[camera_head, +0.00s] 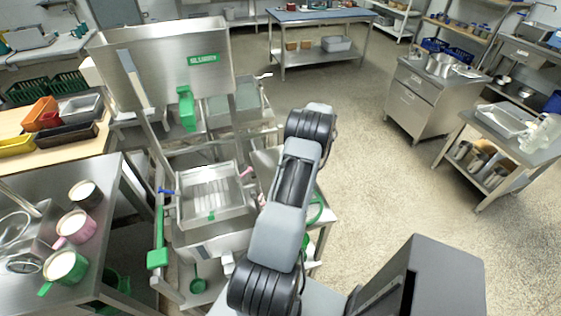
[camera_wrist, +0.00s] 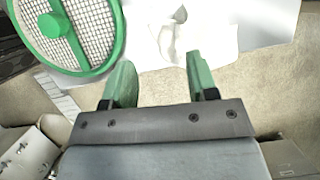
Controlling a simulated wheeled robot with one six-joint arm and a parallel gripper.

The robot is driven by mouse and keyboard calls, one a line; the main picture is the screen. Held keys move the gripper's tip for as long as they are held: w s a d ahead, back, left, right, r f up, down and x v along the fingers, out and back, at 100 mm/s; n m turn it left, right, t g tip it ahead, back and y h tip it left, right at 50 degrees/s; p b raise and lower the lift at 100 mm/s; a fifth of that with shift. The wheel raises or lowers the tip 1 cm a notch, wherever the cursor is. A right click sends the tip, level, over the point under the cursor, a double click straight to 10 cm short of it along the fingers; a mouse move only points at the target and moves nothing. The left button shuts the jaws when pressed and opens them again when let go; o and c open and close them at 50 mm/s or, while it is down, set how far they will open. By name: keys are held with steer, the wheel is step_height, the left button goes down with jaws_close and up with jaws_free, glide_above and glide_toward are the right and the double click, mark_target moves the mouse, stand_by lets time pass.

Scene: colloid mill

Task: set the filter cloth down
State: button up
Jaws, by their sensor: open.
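A white filter cloth (camera_wrist: 212,38) lies in loose folds on a pale flat surface at the top middle of the wrist view. My gripper (camera_wrist: 158,68) is open, its two green fingers spread apart with nothing visible between them. The fingertips are just below the cloth in the wrist view; I cannot tell whether they touch it. In the head view my arm hides the gripper, and I cannot make out the cloth there.
A green-rimmed mesh sieve (camera_wrist: 66,34) is beside the cloth on the left. The metal machine with its tray (camera_head: 212,195) stands left of my arm. A steel table with several cups (camera_head: 66,266) is at far left.

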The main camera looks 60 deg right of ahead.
steer(key=shift+s+a+r+p, duration=0.1)
steer(key=shift+s+r+p, duration=0.15)
steer(key=shift+r, duration=0.4)
steer(key=shift+s+r+p, duration=0.1)
steer(key=shift+s+r, duration=0.15)
steer(key=shift+r, duration=0.35)
steer(key=shift+f, duration=0.2)
steer(key=shift+c, duration=1.3)
steer(key=shift+d+f, duration=0.3)
steer(key=shift+d, duration=0.1)
steer(key=shift+c, duration=0.8)
steer(key=d+f, duration=0.2)
steer(key=f, duration=0.1)
steer(key=d+f, duration=0.1)
steer(key=shift+w+f, duration=0.3)
steer(key=shift+w, duration=0.05)
jaws_close()
steer(key=shift+f, duration=0.6)
step_height(320, 180, down, 4)
steer(key=b, duration=0.4)
steer(key=shift+r, duration=0.1)
